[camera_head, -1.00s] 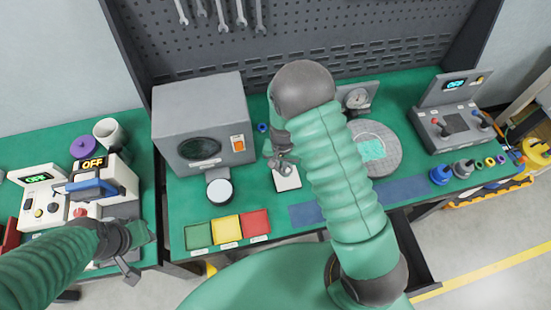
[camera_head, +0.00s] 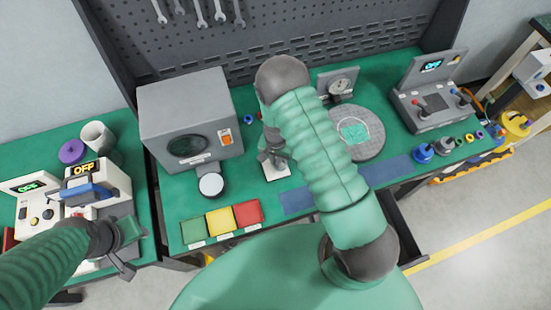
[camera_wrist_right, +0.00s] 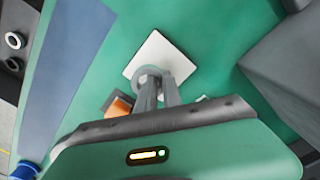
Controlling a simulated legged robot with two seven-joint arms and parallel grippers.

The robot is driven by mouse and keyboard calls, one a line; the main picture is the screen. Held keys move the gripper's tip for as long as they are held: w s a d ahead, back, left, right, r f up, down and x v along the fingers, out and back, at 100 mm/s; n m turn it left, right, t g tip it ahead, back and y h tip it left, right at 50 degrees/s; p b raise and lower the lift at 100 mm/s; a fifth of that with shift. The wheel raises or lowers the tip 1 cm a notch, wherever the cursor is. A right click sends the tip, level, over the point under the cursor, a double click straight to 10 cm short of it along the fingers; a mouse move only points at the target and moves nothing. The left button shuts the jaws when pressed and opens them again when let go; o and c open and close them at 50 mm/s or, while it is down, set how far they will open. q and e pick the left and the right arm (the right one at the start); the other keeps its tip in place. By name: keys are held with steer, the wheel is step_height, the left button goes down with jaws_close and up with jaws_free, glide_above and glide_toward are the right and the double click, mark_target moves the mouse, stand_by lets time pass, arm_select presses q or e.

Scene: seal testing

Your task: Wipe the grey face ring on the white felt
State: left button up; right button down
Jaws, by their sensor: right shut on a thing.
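The white felt (camera_head: 281,174) is a small square pad on the green bench, in the middle of the head view. It also shows in the right wrist view (camera_wrist_right: 178,60). My right gripper (camera_head: 273,156) is over the felt, pointing down. In the right wrist view its fingers are shut on the grey face ring (camera_wrist_right: 147,74), which overlaps the felt's near edge. I cannot tell whether the ring touches the felt. My left gripper (camera_head: 124,257) is at the lower left, away from the felt; its finger opening is unclear.
A grey box with an oval window (camera_head: 190,120) stands left of the felt. A round grey plate (camera_head: 357,135) and a blue mat (camera_head: 389,172) lie to the right. Green, yellow and red squares (camera_head: 221,221) lie at the front. Several rings and knobs sit at the right edge.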

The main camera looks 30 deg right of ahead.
steer(key=shift+f, duration=0.1)
steer(key=shift+f+b, duration=0.8)
steer(key=shift+f, duration=0.05)
steer(key=c, duration=1.7)
jaws_free()
steer(key=shift+r, duration=0.1)
steer(key=shift+r, duration=0.1)
steer(key=shift+r+p, duration=0.2)
steer(key=shift+p, duration=0.1)
jaws_close()
